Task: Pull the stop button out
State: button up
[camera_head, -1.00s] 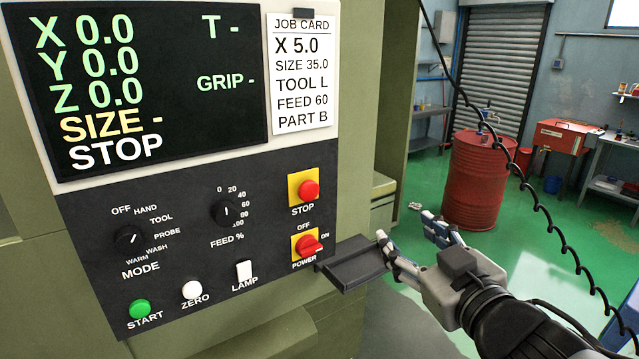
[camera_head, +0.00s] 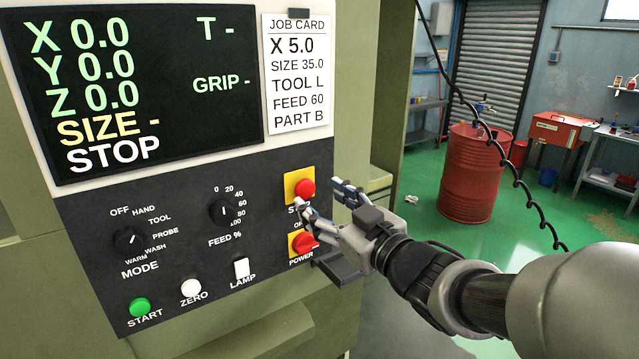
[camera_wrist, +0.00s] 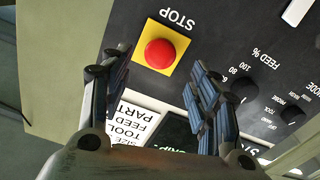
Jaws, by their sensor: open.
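The red stop button (camera_head: 305,188) sits on a yellow square plate at the right side of the dark control panel. In the wrist view the stop button (camera_wrist: 160,53) shows as a round red cap, ahead of the fingers and between their lines. My gripper (camera_head: 322,198) is open and empty, just below and in front of the button, and it covers part of the STOP label. In the wrist view my gripper (camera_wrist: 158,75) has its two fingers spread apart. They do not appear to touch the button.
The red power switch (camera_head: 302,242) is close below my gripper. A small dark shelf (camera_head: 340,268) juts out at the panel's lower right. The screen (camera_head: 190,130) reads STOP, and a job card (camera_head: 298,75) hangs beside it. Free room lies right of the panel.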

aim_at(307, 190)
jog(key=x, duration=0.5)
jog(key=shift+w+a, duration=0.15)
jog(key=shift+w, duration=0.05)
jog(key=shift+c, duration=0.5)
